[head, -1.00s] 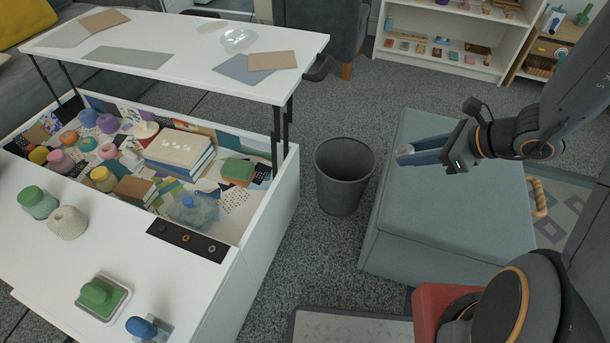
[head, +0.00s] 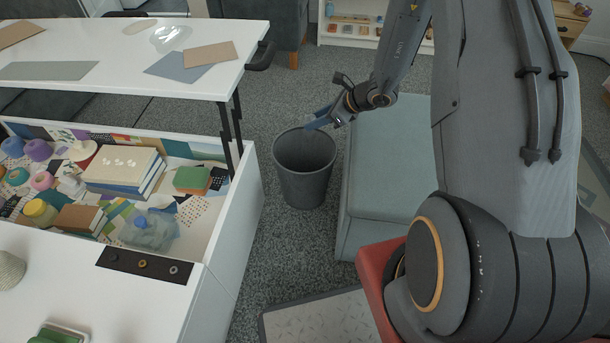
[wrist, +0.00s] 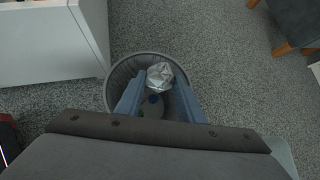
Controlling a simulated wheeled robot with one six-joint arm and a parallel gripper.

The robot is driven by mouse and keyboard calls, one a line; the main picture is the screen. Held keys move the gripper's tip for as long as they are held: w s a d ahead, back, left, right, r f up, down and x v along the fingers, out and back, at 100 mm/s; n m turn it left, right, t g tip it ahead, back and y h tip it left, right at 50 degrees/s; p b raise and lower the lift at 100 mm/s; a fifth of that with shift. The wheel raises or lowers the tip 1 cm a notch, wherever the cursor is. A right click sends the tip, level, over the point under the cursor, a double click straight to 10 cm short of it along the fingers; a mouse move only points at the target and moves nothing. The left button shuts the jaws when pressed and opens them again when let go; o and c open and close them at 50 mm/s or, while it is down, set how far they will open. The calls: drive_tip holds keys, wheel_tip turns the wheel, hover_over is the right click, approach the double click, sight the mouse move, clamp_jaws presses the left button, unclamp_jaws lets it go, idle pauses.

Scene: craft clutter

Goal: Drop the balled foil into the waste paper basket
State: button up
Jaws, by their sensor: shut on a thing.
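The balled foil (wrist: 159,76) is a crumpled silver lump held between the fingertips of my gripper (wrist: 157,84) in the wrist view. My gripper is shut on it. In the head view my gripper (head: 313,124) is at the right rim of the waste paper basket, and the foil cannot be made out there. The dark grey waste paper basket (head: 304,185) stands upright on the carpet. In the wrist view the basket (wrist: 116,78) lies below the foil, with its rim around it. Small blue and green bits show inside it.
A grey-blue storage bench (head: 385,160) stands right of the basket. The white lift-top table (head: 232,215) stands left of it, its open compartment full of craft things. A raised tabletop (head: 225,70) is behind. Carpet in front of the basket is clear.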

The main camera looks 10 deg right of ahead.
drive_tip(key=shift+w+f, duration=0.3)
drive_tip(key=shift+f, duration=0.2)
wheel_tip(320, 180, down, 6)
drive_tip(key=b, duration=0.4)
drive_tip(key=shift+r, duration=0.2)
drive_tip(key=o, duration=1.1)
drive_tip(key=shift+r, duration=0.1)
drive_tip(key=p+v, duration=0.2)
drive_tip(key=v, duration=0.5)
drive_tip(key=shift+s+d+r, duration=0.25)
